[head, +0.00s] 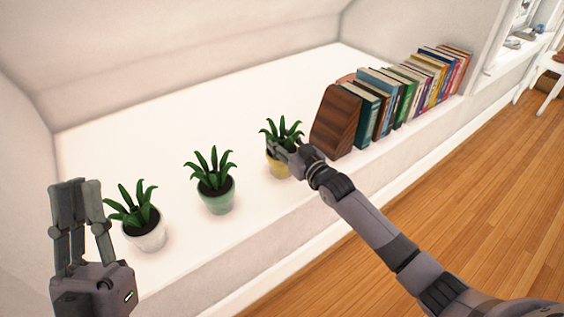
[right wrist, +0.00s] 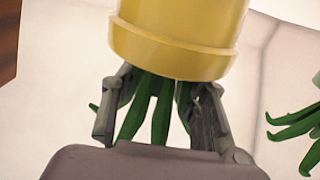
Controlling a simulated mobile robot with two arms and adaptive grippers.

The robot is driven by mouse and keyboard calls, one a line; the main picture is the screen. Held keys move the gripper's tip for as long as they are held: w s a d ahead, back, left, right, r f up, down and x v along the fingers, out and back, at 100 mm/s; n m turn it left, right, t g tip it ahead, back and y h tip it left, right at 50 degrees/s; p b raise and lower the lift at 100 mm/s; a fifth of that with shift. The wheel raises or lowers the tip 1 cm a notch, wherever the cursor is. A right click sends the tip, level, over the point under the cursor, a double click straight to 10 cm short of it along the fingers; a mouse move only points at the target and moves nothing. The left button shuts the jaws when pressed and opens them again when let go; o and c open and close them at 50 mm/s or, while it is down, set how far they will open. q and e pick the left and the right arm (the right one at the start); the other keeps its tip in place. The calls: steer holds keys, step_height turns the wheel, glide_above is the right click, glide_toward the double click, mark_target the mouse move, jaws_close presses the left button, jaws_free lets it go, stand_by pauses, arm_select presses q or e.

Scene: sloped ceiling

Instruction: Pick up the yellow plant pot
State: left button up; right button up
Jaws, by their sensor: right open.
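The yellow plant pot (head: 275,169) with green leaves stands on the white ledge, the rightmost of three potted plants. My right gripper (head: 284,151) is at this pot and hides part of it in the head view. In the right wrist view the yellow pot (right wrist: 178,35) appears upside down. There the right gripper's open fingers (right wrist: 157,108) stand either side of the green leaves, close to the pot's rim; contact is unclear. My left gripper (head: 77,208) is raised at the left, apart from the yellow pot, with no object visible in it; its finger gap is unclear.
A green pot (head: 217,198) and a white pot (head: 148,235) stand left of the yellow pot. A dark wooden bookend (head: 332,122) and a row of books (head: 400,95) stand close to its right. The ledge (head: 200,115) behind the plants is clear.

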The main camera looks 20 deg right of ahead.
jaws_close()
stand_by(0.5)
stand_by(0.5)
steer(key=shift+r, duration=0.15)
